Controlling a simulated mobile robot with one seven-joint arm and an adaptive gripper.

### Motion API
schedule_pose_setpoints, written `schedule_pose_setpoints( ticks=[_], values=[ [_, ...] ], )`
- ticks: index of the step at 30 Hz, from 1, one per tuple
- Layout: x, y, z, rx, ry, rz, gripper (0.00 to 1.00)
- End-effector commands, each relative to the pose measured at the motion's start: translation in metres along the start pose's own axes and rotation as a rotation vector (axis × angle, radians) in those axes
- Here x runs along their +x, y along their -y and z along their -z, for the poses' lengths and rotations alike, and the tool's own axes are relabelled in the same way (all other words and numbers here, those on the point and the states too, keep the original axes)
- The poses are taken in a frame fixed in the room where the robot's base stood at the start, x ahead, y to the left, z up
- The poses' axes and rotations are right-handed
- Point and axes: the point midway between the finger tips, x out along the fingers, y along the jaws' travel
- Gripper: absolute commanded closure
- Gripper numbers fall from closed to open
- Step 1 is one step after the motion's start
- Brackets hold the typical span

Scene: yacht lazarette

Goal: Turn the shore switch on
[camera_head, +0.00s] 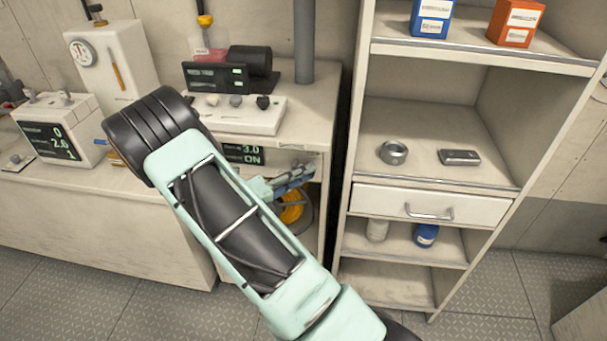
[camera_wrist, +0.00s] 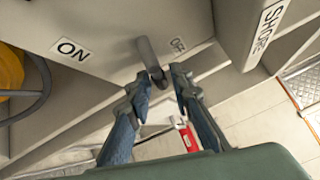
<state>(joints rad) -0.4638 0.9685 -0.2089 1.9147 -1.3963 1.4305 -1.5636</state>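The shore switch is a grey lever (camera_wrist: 148,56) on a pale panel in the wrist view. A SHORE label (camera_wrist: 268,28) is on a nearby block. My gripper (camera_wrist: 165,84) is open, its two fingers either side of the lever's lower end; whether they touch it I cannot tell. In the head view my gripper (camera_head: 292,181) is under the right end of the bench, and the lever is hidden.
A yellow coil (camera_head: 291,210) is below my gripper and shows at the wrist view's left edge. A tall shelf unit (camera_head: 352,150) stands just to the right. The bench top (camera_head: 310,97) carries a switch box (camera_head: 232,115). A small red item (camera_wrist: 186,136) is beyond the fingers.

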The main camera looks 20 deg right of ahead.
Motion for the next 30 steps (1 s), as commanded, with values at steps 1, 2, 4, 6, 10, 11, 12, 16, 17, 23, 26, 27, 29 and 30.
schedule_pose_setpoints(
  ticks=[1,2,4,6,10,11,12,16,17,23,26,27,29,30],
  values=[
    [-0.0002,0.0000,-0.0001,0.000,0.000,0.000,0.88],
    [-0.0002,0.0000,-0.0001,0.000,0.000,0.000,0.91],
    [-0.0002,0.0000,-0.0001,0.000,0.000,0.000,0.99],
    [-0.0003,-0.0001,-0.0001,0.000,0.000,0.000,1.00],
    [-0.0004,0.0000,-0.0001,0.001,0.000,-0.001,1.00],
    [-0.0004,0.0001,-0.0002,0.002,0.000,-0.002,1.00],
    [-0.0004,0.0003,-0.0002,0.004,-0.001,-0.004,1.00],
    [-0.0007,0.0007,-0.0008,0.023,-0.006,-0.023,1.00],
    [-0.0008,0.0007,-0.0009,0.031,-0.008,-0.030,1.00],
    [-0.0019,0.0000,-0.0017,0.112,-0.029,-0.105,1.00],
    [-0.0027,-0.0011,-0.0018,0.170,-0.046,-0.158,1.00],
    [-0.0031,-0.0018,-0.0020,0.196,-0.053,-0.182,1.00],
    [-0.0036,-0.0034,-0.0022,0.236,-0.064,-0.219,1.00],
    [-0.0039,-0.0045,-0.0022,0.264,-0.072,-0.244,1.00]
  ],
)
